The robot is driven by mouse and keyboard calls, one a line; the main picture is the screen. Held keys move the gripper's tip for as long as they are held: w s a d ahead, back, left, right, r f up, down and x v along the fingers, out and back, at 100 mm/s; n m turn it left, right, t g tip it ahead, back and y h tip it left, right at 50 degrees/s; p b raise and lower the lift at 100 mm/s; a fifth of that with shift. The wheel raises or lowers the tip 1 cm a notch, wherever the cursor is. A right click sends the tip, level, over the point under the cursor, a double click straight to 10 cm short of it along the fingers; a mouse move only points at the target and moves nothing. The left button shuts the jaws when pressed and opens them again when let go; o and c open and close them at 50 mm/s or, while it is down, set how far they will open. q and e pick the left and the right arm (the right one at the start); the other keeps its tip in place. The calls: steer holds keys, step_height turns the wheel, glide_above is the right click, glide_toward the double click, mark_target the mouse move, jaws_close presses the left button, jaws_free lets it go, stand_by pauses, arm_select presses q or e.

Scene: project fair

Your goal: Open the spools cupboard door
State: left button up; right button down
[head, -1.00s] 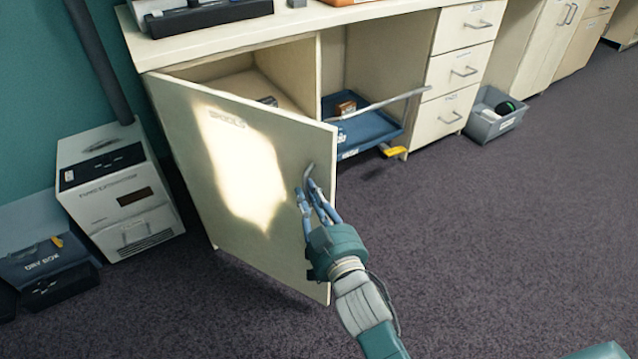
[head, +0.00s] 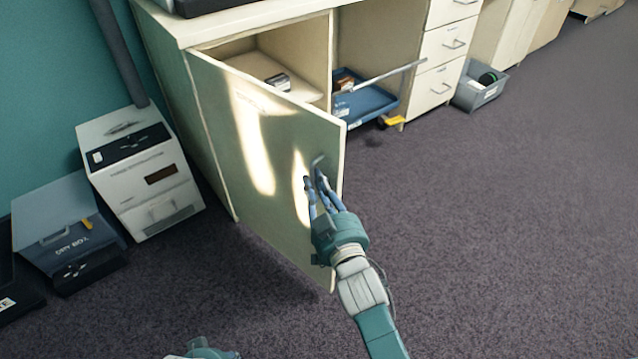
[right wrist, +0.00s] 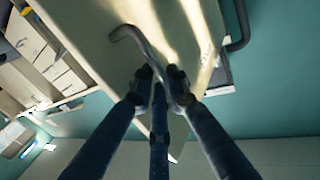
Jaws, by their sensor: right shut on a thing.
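The cream spools cupboard door (head: 220,130) stands swung well out from the cupboard, hinged on its left side. Its grey bar handle (head: 318,160) is near the free edge. My right gripper (head: 314,183) is shut on the handle, and its fingers hide the lower part. In the right wrist view the bent end of the handle (right wrist: 135,40) sticks out past the closed fingers (right wrist: 160,78), with the door face (right wrist: 105,25) behind. The open cupboard shows a shelf (head: 243,62) with a small dark item (head: 278,82) on it. My left gripper's fingers are not visible.
A blue tray (head: 372,106) sits in the open bay right of the cupboard, with a yellow item (head: 392,122) by it. Drawers (head: 440,85) and a grey bin (head: 480,95) stand beyond. A white machine (head: 140,175) and dry box (head: 65,225) stand left. Carpet (head: 500,240) at right is clear.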

steer(key=shift+a+r, duration=0.3)
steer(key=shift+r, duration=0.15)
steer(key=c, duration=2)
jaws_free()
steer(key=o, duration=0.3)
steer(key=shift+w+a+f, duration=0.15)
steer(key=shift+o, duration=0.2)
steer(key=shift+f, duration=0.15)
steer(key=shift+d, duration=0.2)
steer(key=v, duration=1.2)
steer(key=shift+a, duration=0.1)
